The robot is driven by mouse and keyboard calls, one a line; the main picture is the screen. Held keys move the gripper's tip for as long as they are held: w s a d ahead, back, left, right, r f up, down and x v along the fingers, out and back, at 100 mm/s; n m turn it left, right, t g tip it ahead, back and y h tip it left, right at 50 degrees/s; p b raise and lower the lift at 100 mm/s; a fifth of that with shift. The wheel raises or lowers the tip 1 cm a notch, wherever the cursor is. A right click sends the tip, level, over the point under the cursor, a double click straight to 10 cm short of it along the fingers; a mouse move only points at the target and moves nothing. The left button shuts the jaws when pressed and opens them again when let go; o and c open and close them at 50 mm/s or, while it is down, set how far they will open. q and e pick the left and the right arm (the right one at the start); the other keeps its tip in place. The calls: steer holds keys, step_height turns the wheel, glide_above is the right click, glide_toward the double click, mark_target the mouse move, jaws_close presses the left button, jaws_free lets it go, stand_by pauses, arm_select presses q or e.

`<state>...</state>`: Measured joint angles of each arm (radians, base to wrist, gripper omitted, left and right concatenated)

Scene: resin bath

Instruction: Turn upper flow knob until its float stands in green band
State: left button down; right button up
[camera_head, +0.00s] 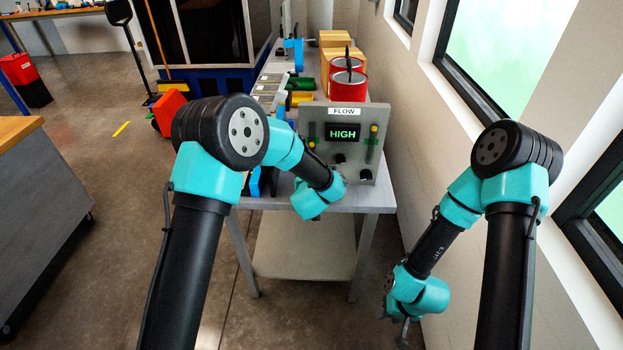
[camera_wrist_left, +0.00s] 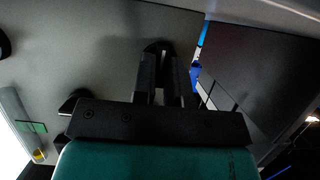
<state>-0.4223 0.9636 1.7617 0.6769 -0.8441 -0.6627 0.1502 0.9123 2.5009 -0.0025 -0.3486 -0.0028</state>
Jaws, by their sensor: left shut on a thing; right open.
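The grey flow panel (camera_head: 314,112) stands upright on the bench, and its display (camera_head: 343,132) reads HIGH in green. Its right gauge (camera_head: 373,146) has a yellow float (camera_head: 374,128) near the top, above a green band. Black knobs show on the panel, one below the display (camera_head: 340,158) and one lower right (camera_head: 366,174). My left gripper (camera_wrist_left: 160,75) is shut on a black knob (camera_wrist_left: 158,46) against the panel; in the head view my wrist hides this grip, so I cannot tell which knob it is. My right gripper (camera_head: 394,329) is open and empty, low beside the bench.
Red cans (camera_head: 348,84) and cardboard boxes (camera_head: 334,39) stand behind the panel. Green and yellow bins (camera_head: 300,84) are to its left. The wall and windows (camera_head: 510,45) bound the right side. The bench front edge (camera_head: 375,208) is bare.

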stand_by(0.3)
arm_select(q)
steer(key=c, duration=1.1)
jaws_free()
steer(key=shift+c, duration=0.2)
steer(key=shift+s, duration=0.1)
steer(key=v, duration=1.7)
steer(key=shift+r, duration=0.15)
